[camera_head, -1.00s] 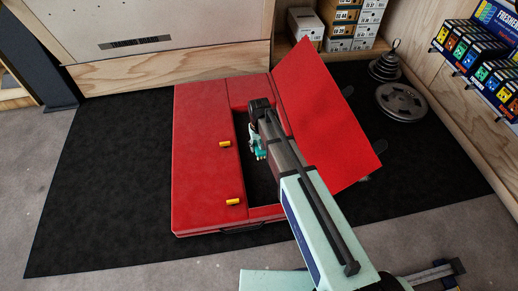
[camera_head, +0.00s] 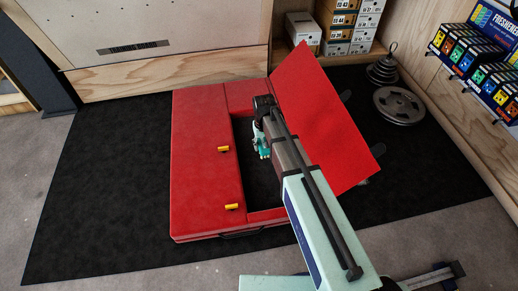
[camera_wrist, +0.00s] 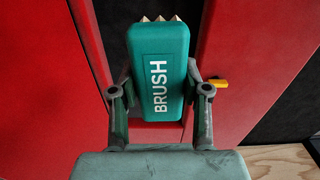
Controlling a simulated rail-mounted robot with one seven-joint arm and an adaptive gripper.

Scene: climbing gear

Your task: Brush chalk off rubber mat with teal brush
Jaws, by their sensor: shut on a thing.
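The teal brush (camera_wrist: 158,65), marked BRUSH, is held between the two fingers of my gripper (camera_wrist: 160,98) in the wrist view, with pale bristle tips at its far end. In the head view the brush (camera_head: 263,147) shows beside my arm, over the dark opening in the red pad. My gripper (camera_head: 261,133) is partly hidden by my arm there. The black rubber mat (camera_head: 105,165) lies on the floor under the red pad, and its dark surface shows in the opening. I cannot make out chalk on it.
The red pad (camera_head: 200,195) has yellow buckles (camera_head: 231,207) and a raised red flap (camera_head: 325,125) close right of my arm. Weight plates (camera_head: 399,105) lie at the back right, below boxed goods (camera_head: 480,75). Shoe boxes (camera_head: 303,30) stand behind. The mat's left side is clear.

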